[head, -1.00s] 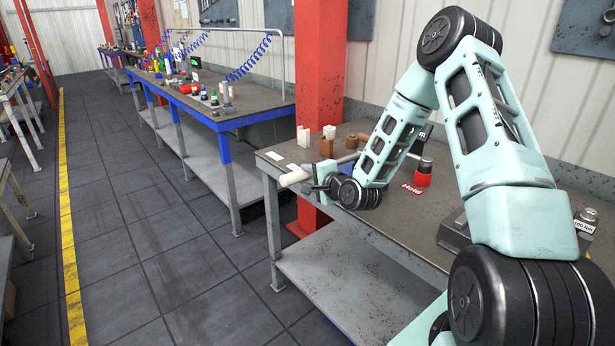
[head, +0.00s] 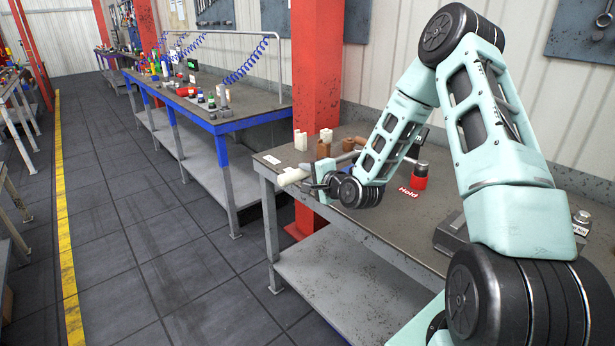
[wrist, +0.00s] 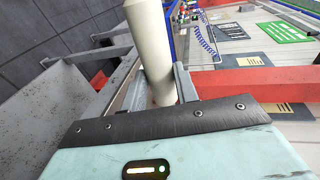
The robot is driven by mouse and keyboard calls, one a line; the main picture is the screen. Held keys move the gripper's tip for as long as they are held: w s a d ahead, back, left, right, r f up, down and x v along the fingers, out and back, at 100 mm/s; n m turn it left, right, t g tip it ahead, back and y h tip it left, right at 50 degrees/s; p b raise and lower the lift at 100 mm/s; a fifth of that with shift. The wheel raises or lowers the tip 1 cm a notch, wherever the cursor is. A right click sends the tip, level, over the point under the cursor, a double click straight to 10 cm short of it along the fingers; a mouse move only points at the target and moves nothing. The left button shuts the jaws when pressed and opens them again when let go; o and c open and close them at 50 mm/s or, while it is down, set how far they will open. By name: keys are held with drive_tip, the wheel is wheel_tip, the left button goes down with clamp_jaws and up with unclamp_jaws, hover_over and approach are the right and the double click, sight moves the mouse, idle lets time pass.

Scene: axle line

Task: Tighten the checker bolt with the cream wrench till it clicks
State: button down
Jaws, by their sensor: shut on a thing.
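My gripper (head: 313,182) is shut on the cream wrench (head: 292,177) beyond the near left corner of the bench. In the head view, its thick cream end points left. In the wrist view, a smooth cream shaft (wrist: 150,40) stands between the two grey fingers of my gripper (wrist: 160,85). The wrench's working end is not clear in either view. I cannot make out the checker bolt. A dark grey block (head: 452,236) sits on the bench at right, partly behind my arm.
The grey bench (head: 345,220) carries cream blocks (head: 326,135), brown blocks (head: 322,149) and a red piece (head: 419,178) by a "Hold" label. A red post (head: 316,80) stands behind. A blue-framed bench (head: 240,108) is farther back. The floor at left is open.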

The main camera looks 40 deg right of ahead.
wheel_tip(320, 180, up, 5)
drive_tip(key=p, duration=0.3)
idle(0.4)
drive_tip(key=shift+f, duration=0.1)
